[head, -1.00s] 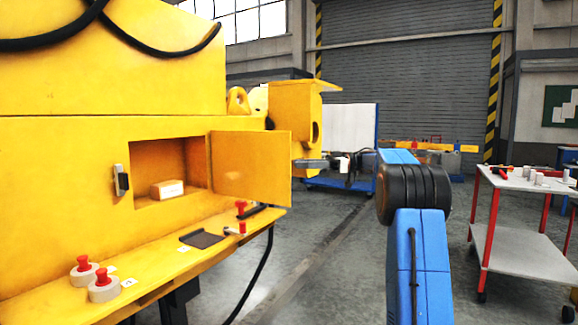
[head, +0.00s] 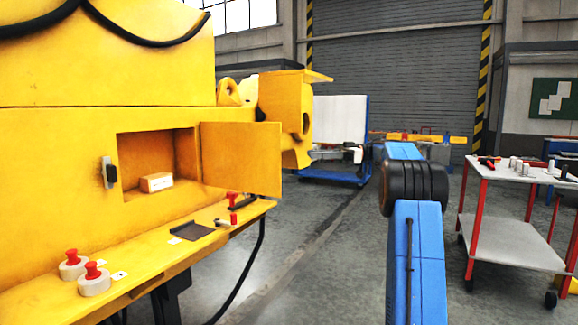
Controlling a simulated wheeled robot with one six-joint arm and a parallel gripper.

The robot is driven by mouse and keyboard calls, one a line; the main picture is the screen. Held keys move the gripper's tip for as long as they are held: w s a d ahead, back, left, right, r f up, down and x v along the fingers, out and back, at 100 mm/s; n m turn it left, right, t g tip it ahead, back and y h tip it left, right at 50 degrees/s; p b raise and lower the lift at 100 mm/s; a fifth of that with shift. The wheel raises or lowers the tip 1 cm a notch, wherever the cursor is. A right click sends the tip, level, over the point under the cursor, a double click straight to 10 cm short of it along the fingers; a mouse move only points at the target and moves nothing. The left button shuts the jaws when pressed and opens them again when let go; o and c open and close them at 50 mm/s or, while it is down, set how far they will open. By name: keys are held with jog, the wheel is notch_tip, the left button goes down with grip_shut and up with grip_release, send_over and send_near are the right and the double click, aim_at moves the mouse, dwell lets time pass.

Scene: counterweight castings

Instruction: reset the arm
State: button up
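My blue arm (head: 418,260) rises at the right of centre in the head view, with a black joint (head: 415,188) near its top. Its far end points away and to the left, beyond the open yellow door. My gripper (head: 325,154) seems to be the small grey and white shape there, against the white panel of a blue cart. It is too small and too merged with the background to tell whether it is open or shut. I see nothing clearly held in it.
A yellow machine (head: 60,150) fills the left, its door (head: 240,158) swung open beside a recess holding a small box (head: 156,182). Red-topped knobs (head: 94,272) stand on its ledge. A grey cart (head: 520,177) with red legs stands right. The floor between is clear.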

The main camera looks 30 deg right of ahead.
jog(key=shift+r, duration=0.1)
jog(key=w+a+r+m+t+h, duration=0.2)
jog(key=a+r+m+t+h, duration=0.75)
jog(key=r+t, duration=0.5)
jog(key=s+a+f+m+g+h, duration=0.1)
jog(key=s+a+f+g, duration=0.4)
jog(key=s+f, duration=1)
jog(key=s+a+f+m+g+h, duration=0.2)
jog(key=s+a+f+g+h, duration=0.2)
jog(key=s+f, duration=1.2)
jog(key=s+a+f+m+g+h, duration=0.1)
jog(key=s+a+f+g, duration=0.5)
jog(key=s+f, duration=1)
jog(key=s+a+h, duration=0.1)
jog(key=s, duration=0.2)
jog(key=shift+a+m, duration=0.2)
jog(key=shift+m, duration=0.15)
